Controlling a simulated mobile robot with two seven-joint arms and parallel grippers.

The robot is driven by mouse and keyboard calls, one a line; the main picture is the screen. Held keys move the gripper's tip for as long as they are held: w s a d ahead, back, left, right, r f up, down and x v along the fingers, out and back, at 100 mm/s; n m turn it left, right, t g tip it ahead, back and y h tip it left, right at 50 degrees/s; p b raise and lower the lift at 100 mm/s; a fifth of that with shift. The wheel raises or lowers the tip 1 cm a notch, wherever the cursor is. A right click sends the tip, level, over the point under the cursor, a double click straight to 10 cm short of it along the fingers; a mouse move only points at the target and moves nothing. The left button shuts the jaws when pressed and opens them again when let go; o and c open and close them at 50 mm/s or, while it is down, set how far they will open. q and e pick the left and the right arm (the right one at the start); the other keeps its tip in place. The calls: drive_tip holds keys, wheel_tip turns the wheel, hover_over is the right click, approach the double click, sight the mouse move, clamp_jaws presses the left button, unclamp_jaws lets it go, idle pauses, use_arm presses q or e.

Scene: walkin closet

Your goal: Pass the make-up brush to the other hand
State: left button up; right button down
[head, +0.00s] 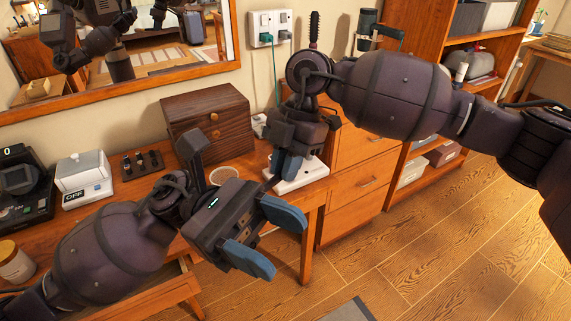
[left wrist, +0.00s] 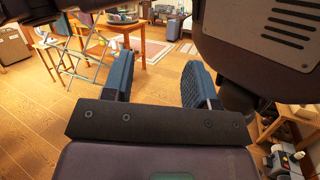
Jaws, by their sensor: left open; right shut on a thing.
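My left gripper (head: 290,248) is open and empty, with its blue fingers apart, in front of the table edge. In the left wrist view, nothing lies between the fingers of my left gripper (left wrist: 157,62). My right gripper (head: 287,172) is higher and further back, pointing down over the white stand on the table. Its blue fingers are close together on a thing. The make-up brush is mostly hidden there; only a thin dark sliver (head: 270,184) shows by the fingertips, and I cannot make out its shape. The two grippers are apart.
A wooden drawer box (head: 207,118), a white stand (head: 305,178), a round cup (head: 224,175), a white box marked OFF (head: 84,178) and a jar (head: 14,262) stand on the table. A mirror hangs behind. The floor (head: 450,240) at right is clear.

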use_arm(q)
drive_tip(key=w+a+f+m+t+y, duration=0.25)
drive_tip(key=a+f+m+t, duration=0.4)
drive_tip(key=m+t, duration=0.8)
drive_tip(key=w+a+f+m+t+y, duration=0.2)
drive_tip(key=w+a+f+m+t, duration=0.35)
drive_tip(key=m+t, duration=0.9)
drive_tip(key=s+a+f+n+g+y, duration=0.2)
drive_tip(key=f+n, duration=0.4)
drive_tip(key=f, duration=0.3)
drive_tip(key=s+a+f+n+g+y, duration=0.2)
drive_tip(key=s+a+f+n+y, duration=0.3)
drive_tip(key=f, duration=0.4)
drive_tip(key=s+a+f+n+g+y, duration=0.2)
drive_tip(key=s+a+f+n+y, duration=0.2)
drive_tip(key=f, duration=0.6)
drive_tip(key=a+n+y, duration=0.1)
drive_tip(key=a+n, duration=0.1)
drive_tip(key=n, duration=0.1)
drive_tip(key=shift+a+y, duration=0.2)
drive_tip(key=shift+y, duration=0.15)
